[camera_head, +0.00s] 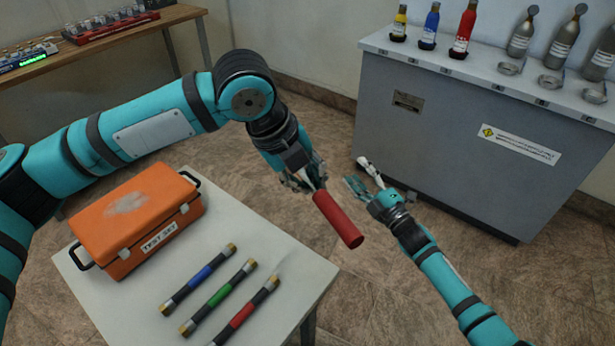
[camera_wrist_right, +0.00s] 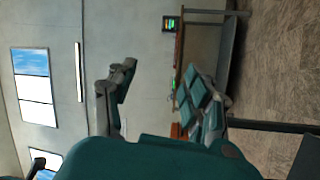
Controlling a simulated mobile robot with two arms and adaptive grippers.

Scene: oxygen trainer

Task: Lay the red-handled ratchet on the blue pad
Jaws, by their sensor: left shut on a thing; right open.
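The red-handled ratchet (camera_head: 338,220) is in my left gripper (camera_head: 302,180) in the head view. Its thick red handle points down and to the right, in the air beyond the white table's right edge. The ratchet's metal end is mostly hidden by the gripper fingers. My right gripper (camera_head: 364,181) is open and empty, to the right of the ratchet, above the floor. Its spread fingers also show in the right wrist view (camera_wrist_right: 160,98), with nothing between them. No blue pad is visible in either view.
A white table (camera_head: 290,290) holds an orange case (camera_head: 135,220) and bars with blue (camera_head: 200,277), green (camera_head: 218,295) and red (camera_head: 242,315) bands. A grey cabinet (camera_head: 450,135) with several bottles stands at the right. A wooden bench (camera_head: 130,28) is at the back left.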

